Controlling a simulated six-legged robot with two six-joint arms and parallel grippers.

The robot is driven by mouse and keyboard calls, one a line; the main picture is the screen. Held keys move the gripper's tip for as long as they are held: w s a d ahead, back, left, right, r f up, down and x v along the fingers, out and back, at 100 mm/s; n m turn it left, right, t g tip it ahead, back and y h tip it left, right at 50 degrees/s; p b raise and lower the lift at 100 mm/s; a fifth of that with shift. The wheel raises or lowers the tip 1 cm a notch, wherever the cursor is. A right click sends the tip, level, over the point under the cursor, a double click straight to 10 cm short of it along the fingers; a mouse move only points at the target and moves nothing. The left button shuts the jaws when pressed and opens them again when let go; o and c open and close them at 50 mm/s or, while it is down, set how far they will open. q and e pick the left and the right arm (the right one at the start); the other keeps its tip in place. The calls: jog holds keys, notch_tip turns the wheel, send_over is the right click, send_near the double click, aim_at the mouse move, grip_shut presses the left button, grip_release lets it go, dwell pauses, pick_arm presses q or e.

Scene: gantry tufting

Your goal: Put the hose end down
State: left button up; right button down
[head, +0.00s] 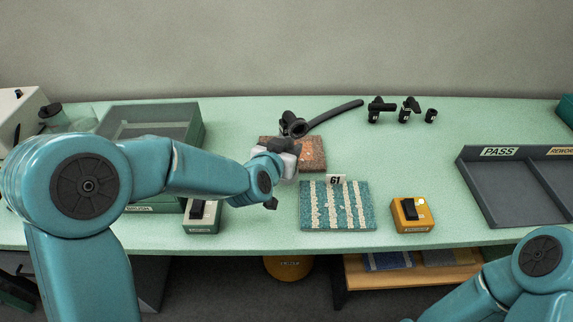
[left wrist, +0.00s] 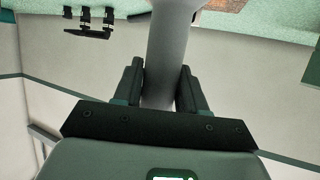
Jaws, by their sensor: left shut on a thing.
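The dark hose (head: 337,114) lies curved at the back of the green table, running from the right towards my left gripper. My left gripper (head: 287,152) is over the brown carpet sample (head: 312,151). In the left wrist view its two dark fingers (left wrist: 160,82) are shut on a thick grey tube, the hose end (left wrist: 168,45). The fingers hide part of the tube. I cannot tell whether the hose end touches the table. My right gripper is out of view.
A grey PASS tray (head: 509,190) stands right and a grey bin (head: 193,127) left. Black fittings (head: 376,108) stand at the back. The table between fittings and yellow box is clear.

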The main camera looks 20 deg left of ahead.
pick_arm(q)
notch_tip(320, 180, down, 5)
jog(key=shift+r, duration=0.2)
jog(key=shift+s+r, duration=0.1)
jog(key=shift+r, duration=0.05)
jog(key=o, duration=0.6)
jog(key=shift+f+b, duration=0.3)
jog(key=o, duration=0.5)
jog(key=shift+c, duration=0.2)
jog(key=shift+r, duration=0.1)
